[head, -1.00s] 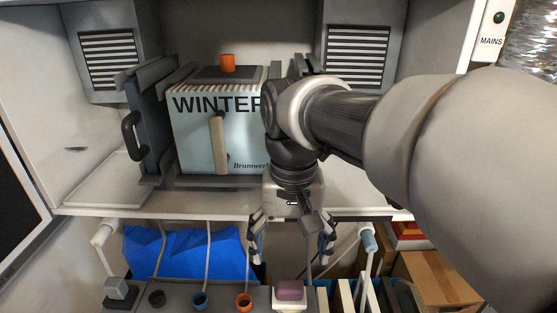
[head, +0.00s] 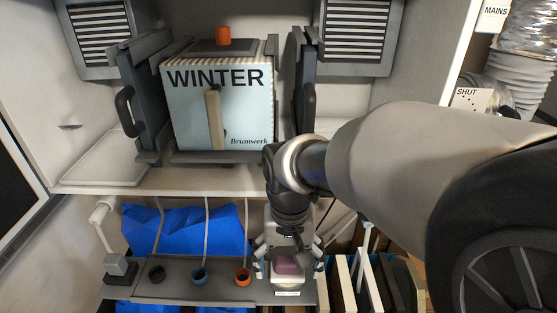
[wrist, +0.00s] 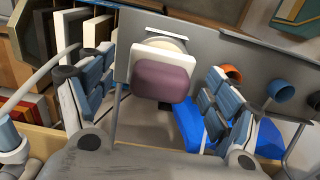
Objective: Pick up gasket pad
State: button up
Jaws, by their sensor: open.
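The gasket pad appears to be the mauve, rounded block (head: 287,265) on a pale square holder on the grey shelf (head: 190,291). In the wrist view the pad (wrist: 163,80) sits between the two blue-grey padded fingers, with a visible gap on each side. My gripper (head: 289,270) is open and empty, pointing down, with one finger to the left and one to the right of the pad. It also shows in the wrist view (wrist: 158,92). I cannot tell exactly how far the fingertips are above the shelf.
Orange (head: 243,276), blue (head: 200,275) and dark (head: 157,273) cups sit left of the pad. Upright panels (head: 342,280) stand close on the right. The white ledge (head: 200,184) and the "WINTER" box (head: 190,110) are behind.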

jog(key=c, duration=1.2)
